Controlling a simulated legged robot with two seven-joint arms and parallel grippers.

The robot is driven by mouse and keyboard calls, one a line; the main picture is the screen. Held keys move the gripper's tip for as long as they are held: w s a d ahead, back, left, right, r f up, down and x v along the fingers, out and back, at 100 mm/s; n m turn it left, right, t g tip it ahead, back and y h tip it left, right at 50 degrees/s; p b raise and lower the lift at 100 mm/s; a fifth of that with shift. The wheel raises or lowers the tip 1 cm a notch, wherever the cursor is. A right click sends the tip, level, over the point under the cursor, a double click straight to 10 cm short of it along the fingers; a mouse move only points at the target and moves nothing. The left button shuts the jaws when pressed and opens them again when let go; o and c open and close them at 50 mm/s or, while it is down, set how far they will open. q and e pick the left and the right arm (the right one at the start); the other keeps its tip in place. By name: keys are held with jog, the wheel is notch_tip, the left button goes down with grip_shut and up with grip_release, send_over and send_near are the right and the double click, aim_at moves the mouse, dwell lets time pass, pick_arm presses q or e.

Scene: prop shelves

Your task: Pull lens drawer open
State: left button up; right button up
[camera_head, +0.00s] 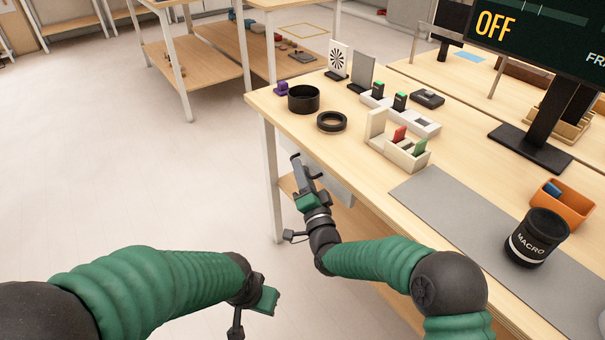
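A light grey drawer-like panel (336,186) shows under the table's front edge, partly hidden behind my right gripper. I take it for the lens drawer; no label or handle shows clearly, and I cannot tell if it is shut. My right gripper (304,166) is just in front of its left end, below the tabletop edge. Its dark fingers point up and away; whether they touch the drawer or hold anything is unclear. My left gripper (252,312) is low over the floor, well away from the table, near the bottom edge. Its finger opening does not show clearly.
On the wooden table (375,175) stand a black ring (304,98), a flat ring (332,121), a white card holder (400,148), a MACRO lens (537,238), an orange bin (563,203) and a monitor (540,30). A table leg (270,180) is left of my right gripper. Floor at left is clear.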

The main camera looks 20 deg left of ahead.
jog(key=shift+a, duration=0.2)
jog(key=shift+c, duration=0.9)
jog(key=shift+a, duration=0.1)
jog(key=c, duration=0.5)
jog(key=shift+f, duration=0.1)
jog(key=shift+w+d+f, duration=0.1)
jog(key=shift+d+f, duration=0.05)
jog(key=shift+d, duration=0.1)
